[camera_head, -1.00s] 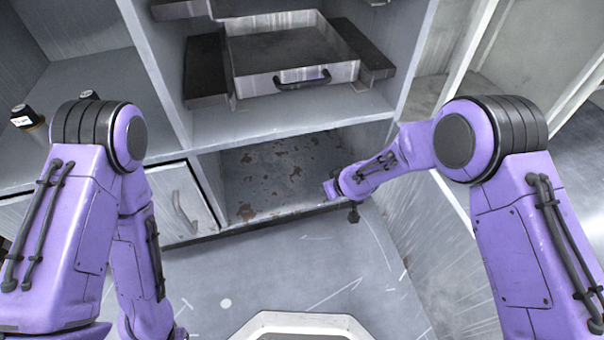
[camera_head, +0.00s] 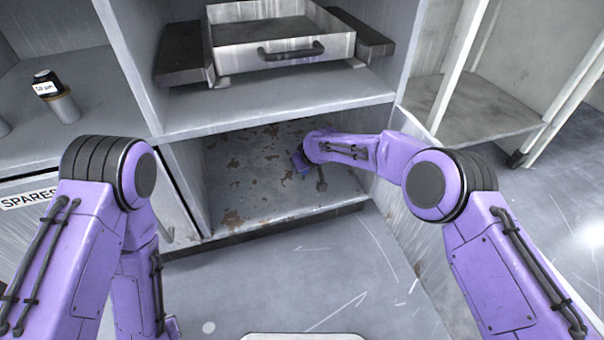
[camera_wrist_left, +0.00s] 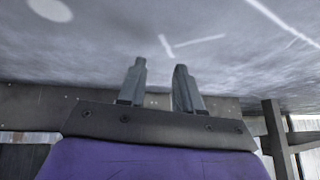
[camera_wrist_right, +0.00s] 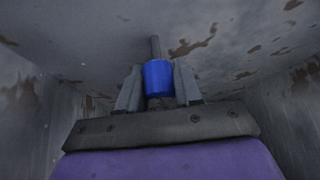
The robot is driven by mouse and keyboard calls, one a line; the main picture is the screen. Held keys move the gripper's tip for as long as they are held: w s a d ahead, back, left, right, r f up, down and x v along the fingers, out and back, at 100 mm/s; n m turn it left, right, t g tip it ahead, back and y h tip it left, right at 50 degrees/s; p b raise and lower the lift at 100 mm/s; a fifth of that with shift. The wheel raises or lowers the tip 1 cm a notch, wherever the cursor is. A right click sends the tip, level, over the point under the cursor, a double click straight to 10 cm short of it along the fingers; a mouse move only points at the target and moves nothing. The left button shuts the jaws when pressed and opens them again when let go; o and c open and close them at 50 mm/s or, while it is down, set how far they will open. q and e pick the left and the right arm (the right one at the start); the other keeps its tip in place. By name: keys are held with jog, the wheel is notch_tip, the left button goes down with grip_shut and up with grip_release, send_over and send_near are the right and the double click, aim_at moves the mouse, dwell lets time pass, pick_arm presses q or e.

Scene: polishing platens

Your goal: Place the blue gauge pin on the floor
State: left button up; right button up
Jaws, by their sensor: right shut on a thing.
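The blue gauge pin (camera_wrist_right: 157,78) is a blue cylinder with a thin grey shaft. It sits between the fingers of my right gripper (camera_wrist_right: 158,88), which is shut on it. In the head view my right arm reaches into the low bay of the cabinet, over its rust-stained bottom (camera_head: 245,185). The pin is hard to make out there, and whether it touches the surface cannot be told. My left gripper (camera_wrist_left: 160,75) is open and empty, facing the grey floor; in the head view it is hidden behind my arm. The grey floor (camera_head: 270,270) lies in front of the cabinet.
A metal tray (camera_head: 280,50) with a black handle sits on the shelf (camera_head: 280,105) above the bay. A side wall (camera_head: 405,215) bounds the bay on the right. A black-capped item (camera_head: 62,100) stands at left, above a SPARES label (camera_head: 30,197). The floor in front looks clear.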

pick_arm(q)
jog(key=shift+w+r, duration=0.1)
jog(key=shift+r, duration=0.05)
pick_arm(e)
jog(key=shift+r, duration=0.1)
jog(key=shift+f, duration=0.2)
jog(key=o, duration=1)
jog(key=shift+r, duration=0.1)
